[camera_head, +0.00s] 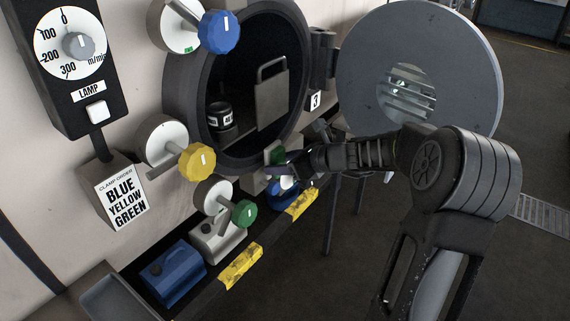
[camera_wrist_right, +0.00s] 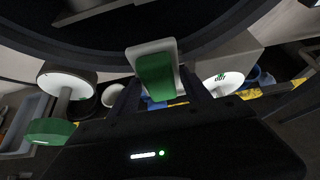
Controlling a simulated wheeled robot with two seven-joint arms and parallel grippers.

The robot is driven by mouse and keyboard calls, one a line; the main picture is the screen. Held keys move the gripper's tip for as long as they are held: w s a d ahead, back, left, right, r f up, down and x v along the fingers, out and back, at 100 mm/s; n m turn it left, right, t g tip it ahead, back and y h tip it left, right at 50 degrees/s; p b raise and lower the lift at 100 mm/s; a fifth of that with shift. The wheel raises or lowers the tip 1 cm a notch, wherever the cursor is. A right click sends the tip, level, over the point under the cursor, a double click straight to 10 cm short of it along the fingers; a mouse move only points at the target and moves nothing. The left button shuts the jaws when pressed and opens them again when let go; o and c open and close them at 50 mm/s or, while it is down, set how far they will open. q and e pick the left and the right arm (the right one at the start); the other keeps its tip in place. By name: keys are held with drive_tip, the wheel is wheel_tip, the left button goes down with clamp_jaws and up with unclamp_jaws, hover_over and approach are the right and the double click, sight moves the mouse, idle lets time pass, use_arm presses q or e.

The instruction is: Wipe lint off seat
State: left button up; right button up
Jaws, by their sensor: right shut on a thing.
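The seat is the dark ring (camera_head: 184,92) around the open round port in the wall. Its lower edge also arcs across the top of the right wrist view (camera_wrist_right: 228,35). My right gripper (camera_head: 282,170) is at the ring's lower right edge. It is shut on a green and white pad (camera_wrist_right: 155,75), which stands up between the fingers close to the ring. In the head view only a small part of the pad shows. I cannot tell whether it touches the ring. I cannot make out any lint. My left gripper is not in view.
The round grey door (camera_head: 460,60) hangs open at the right. Clamps with blue (camera_head: 219,32), yellow (camera_head: 196,162) and green (camera_head: 244,213) knobs surround the port. Blue (camera_head: 172,275) and white (camera_head: 215,240) containers stand below. A black jar (camera_head: 220,115) sits inside the port.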

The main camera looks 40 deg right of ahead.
drive_tip(key=shift+w+a, duration=0.2)
drive_tip(key=shift+w, duration=0.35)
drive_tip(key=shift+w+a, duration=0.15)
drive_tip(key=shift+w, duration=0.35)
idle(0.6)
drive_tip(key=shift+w+d+r+p, duration=0.15)
drive_tip(key=shift+d+p, duration=0.25)
drive_tip(key=shift+d, duration=0.25)
drive_tip(key=shift+w+d+f+p, duration=0.15)
drive_tip(key=shift+d+p, duration=0.25)
drive_tip(key=shift+d, duration=0.2)
drive_tip(key=shift+w+d, duration=0.15)
drive_tip(key=shift+d, duration=0.55)
drive_tip(key=shift+w+p, duration=0.15)
drive_tip(key=shift+p, duration=0.15)
drive_tip(key=shift+s+a+b, duration=0.2)
drive_tip(key=shift+a+b, duration=0.15)
drive_tip(key=shift+a, duration=0.3)
drive_tip(key=shift+s+a+b, duration=0.15)
drive_tip(key=shift+a+b, duration=0.15)
drive_tip(key=shift+a, duration=0.35)
drive_tip(key=shift+s+a, duration=0.25)
drive_tip(key=shift+a, duration=0.45)
